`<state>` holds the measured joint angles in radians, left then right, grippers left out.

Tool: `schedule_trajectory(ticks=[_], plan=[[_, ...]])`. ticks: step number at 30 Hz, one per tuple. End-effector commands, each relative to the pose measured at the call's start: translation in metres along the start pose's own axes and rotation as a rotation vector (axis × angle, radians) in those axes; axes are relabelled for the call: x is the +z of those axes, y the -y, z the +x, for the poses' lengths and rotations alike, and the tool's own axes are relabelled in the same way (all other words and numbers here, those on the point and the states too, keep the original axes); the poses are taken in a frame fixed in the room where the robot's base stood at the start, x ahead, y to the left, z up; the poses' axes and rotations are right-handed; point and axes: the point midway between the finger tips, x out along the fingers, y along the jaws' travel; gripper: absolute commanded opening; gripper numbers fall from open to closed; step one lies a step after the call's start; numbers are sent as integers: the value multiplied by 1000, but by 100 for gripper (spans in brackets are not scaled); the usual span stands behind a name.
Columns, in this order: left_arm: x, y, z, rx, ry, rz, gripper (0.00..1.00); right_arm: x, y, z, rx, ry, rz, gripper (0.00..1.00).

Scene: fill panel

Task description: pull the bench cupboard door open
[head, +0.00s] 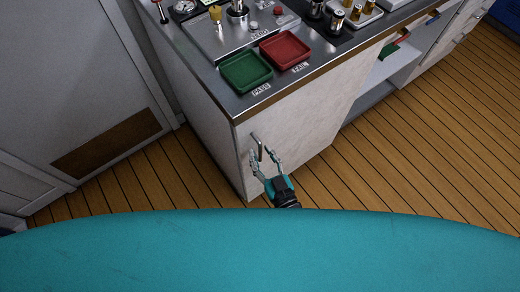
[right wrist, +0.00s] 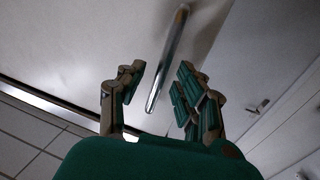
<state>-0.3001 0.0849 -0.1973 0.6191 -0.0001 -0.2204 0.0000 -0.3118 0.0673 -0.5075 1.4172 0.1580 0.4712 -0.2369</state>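The bench cupboard door (head: 303,135) is the pale front panel under the bench top, and it looks closed. Its metal bar handle (head: 258,145) stands near the left edge of the door. My right gripper (head: 265,160) is open at the handle, with a finger on each side of it. In the right wrist view the handle (right wrist: 168,62) runs down between the spread fingers (right wrist: 160,95), and I see a gap on both sides. The left gripper is not in view.
The bench top above holds a green tray (head: 246,72) and a red tray (head: 285,50) beside a metal test panel (head: 230,38). An open shelf (head: 385,68) lies to the right. A grey door (head: 75,75) stands at left. The plank floor (head: 400,150) is clear.

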Motion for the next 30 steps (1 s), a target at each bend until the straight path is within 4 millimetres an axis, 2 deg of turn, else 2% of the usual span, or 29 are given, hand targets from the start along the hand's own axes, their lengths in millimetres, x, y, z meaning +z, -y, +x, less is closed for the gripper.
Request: schedule_trajectory(ticks=[6, 14, 22, 30], plan=[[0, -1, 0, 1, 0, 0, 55, 0, 0, 15, 0, 1, 0, 34], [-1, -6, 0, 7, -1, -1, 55, 0, 0, 15, 0, 1, 0, 34], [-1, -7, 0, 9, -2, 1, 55, 0, 0, 15, 0, 1, 0, 0], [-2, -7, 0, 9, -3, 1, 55, 0, 0, 15, 0, 1, 0, 0]])
